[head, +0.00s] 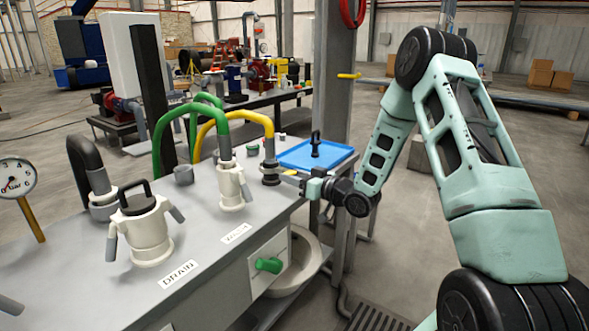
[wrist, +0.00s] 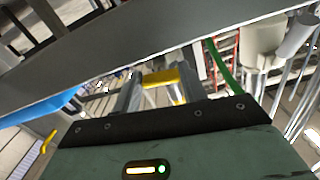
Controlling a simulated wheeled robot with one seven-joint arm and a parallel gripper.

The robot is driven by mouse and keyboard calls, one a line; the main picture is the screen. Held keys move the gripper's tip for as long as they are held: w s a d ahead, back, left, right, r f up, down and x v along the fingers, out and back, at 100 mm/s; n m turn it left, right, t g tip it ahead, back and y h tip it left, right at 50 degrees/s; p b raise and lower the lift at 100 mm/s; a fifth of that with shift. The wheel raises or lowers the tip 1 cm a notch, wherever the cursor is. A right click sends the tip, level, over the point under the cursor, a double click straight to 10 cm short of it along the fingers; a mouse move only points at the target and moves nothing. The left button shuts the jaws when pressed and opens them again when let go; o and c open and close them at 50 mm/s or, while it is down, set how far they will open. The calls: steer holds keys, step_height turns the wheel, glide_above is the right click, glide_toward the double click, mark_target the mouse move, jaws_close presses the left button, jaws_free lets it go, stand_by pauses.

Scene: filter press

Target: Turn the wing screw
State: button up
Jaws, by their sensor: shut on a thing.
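My gripper (head: 298,181) reaches in from the right to the fitting (head: 270,174) at the lower end of the yellow hose, at the bench's right edge. In the wrist view, my gripper's two fingers (wrist: 160,88) are shut on a yellow piece (wrist: 161,77), which appears to be the wing screw. In the head view the fingers mostly hide this piece, and only a small yellow bit shows beside the fitting. The screw's exact angle cannot be told.
A blue tray (head: 335,153) with a black-handled part (head: 316,144) lies just behind my gripper. White fittings (head: 232,187) with a green hose (head: 185,115) and a larger pot (head: 145,232) stand left. A grey post (head: 335,70) rises behind. The floor at right is mostly clear.

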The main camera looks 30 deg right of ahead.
steer(key=m+p, duration=0.5)
steer(key=m, duration=0.2)
steer(key=shift+s+r+p, duration=0.1)
steer(key=shift+s+p, duration=0.05)
steer(key=shift+p, duration=0.2)
steer(key=m+p, duration=0.3)
steer(key=m, duration=0.2)
steer(key=shift+a, duration=0.1)
steer(key=m+p, duration=0.1)
steer(key=m, duration=0.2)
steer(key=shift+m+p, duration=0.3)
steer(key=shift+p, duration=0.1)
steer(key=m+p, duration=0.1)
steer(key=m, duration=0.3)
steer(key=shift+m, duration=0.3)
steer(key=m+p, duration=0.1)
steer(key=m, duration=0.6)
steer(key=shift+m, duration=0.4)
steer(key=shift+r+m+b, duration=0.1)
steer(key=shift+m+b, duration=0.2)
steer(key=shift+m, duration=1.2)
